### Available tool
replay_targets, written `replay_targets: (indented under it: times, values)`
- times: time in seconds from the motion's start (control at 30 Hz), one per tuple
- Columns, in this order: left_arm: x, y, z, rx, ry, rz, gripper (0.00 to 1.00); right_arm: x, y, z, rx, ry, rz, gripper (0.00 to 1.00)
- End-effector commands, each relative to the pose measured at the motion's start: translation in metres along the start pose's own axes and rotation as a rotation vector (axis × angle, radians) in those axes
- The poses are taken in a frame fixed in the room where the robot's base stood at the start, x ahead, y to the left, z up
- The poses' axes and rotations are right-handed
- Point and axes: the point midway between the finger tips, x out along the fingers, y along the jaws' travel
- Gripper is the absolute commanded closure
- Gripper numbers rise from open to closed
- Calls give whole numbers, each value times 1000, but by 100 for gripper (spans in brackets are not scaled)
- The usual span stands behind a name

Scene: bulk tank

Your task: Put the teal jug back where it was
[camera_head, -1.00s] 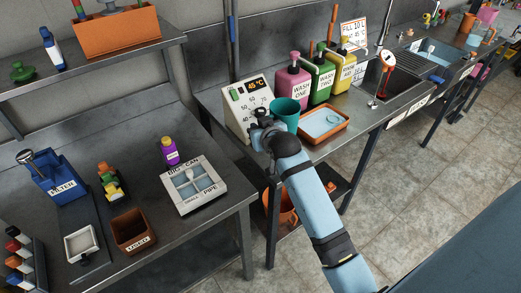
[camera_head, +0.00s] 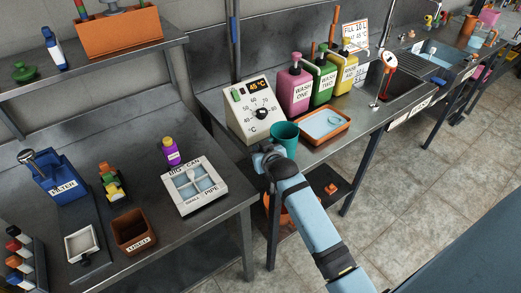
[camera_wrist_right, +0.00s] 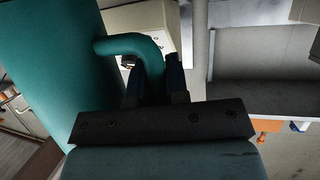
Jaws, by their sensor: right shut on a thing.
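The teal jug (camera_head: 285,137) is at the front left part of the sink-side counter, between the temperature control box and the orange tray. My right gripper (camera_head: 266,156) is at the jug's near left side. In the right wrist view the jug (camera_wrist_right: 50,75) fills the left, and its handle passes between the fingers of my right gripper (camera_wrist_right: 158,85), which is shut on it. The jug looks upright. Its base is hidden, so I cannot tell whether it touches the counter. My left gripper is not in view.
The control box (camera_head: 252,108) stands close behind the jug. An orange tray (camera_head: 325,137) lies just right of it. Pink (camera_head: 294,92), green (camera_head: 320,84) and yellow (camera_head: 345,72) wash bottles stand behind.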

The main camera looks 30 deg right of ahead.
Motion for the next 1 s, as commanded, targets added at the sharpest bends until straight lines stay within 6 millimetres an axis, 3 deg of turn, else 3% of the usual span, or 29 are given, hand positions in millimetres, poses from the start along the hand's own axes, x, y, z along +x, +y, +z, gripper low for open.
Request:
replay_targets:
  times: [0.03,0.13,0.47,0.57,1.0]
  values:
    - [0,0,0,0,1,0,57,0,0,1,0,-1,0,80]
    - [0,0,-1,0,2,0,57,0,0,1,0,-1,0,60]
    - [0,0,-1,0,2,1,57,-1,0,-3,0,1,0,60]
    - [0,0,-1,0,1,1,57,-13,0,-1,0,-1,0,60]
    - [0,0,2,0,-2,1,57,-101,0,-1,0,-1,0,60]
